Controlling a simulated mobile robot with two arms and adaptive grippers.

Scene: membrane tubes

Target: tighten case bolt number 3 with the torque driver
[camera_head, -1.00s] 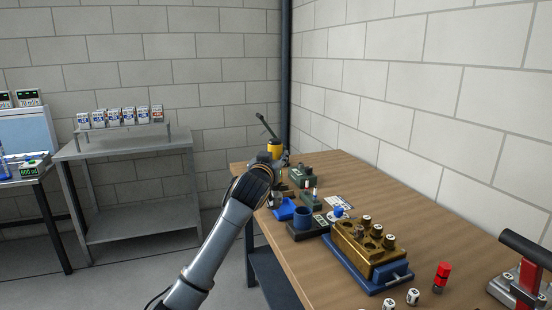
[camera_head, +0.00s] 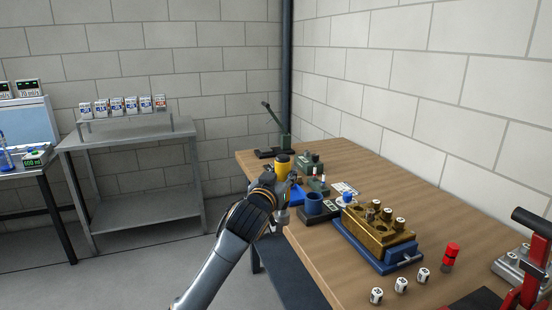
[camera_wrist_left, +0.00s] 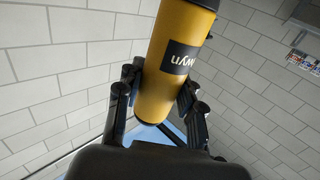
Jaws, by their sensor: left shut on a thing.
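My left gripper (camera_head: 280,183) is shut on a yellow cylinder-shaped tool with a black label, apparently the torque driver (camera_head: 283,164). The left wrist view shows the yellow body (camera_wrist_left: 178,60) upright between the fingers (camera_wrist_left: 158,95). The gripper is over the left edge of the wooden table; the tool's lower end is mostly hidden by the hand. A brass block (camera_head: 388,242) on a blue base (camera_head: 350,250) stands to the right, apart from the tool, with several pale-topped cylinders. Case bolt number 3 cannot be made out. My right gripper is not in view.
A black lever stand (camera_head: 283,142) is behind. Three white numbered pieces (camera_head: 401,285), a red cylinder (camera_head: 451,254) and a red press (camera_head: 530,270) are at front right.

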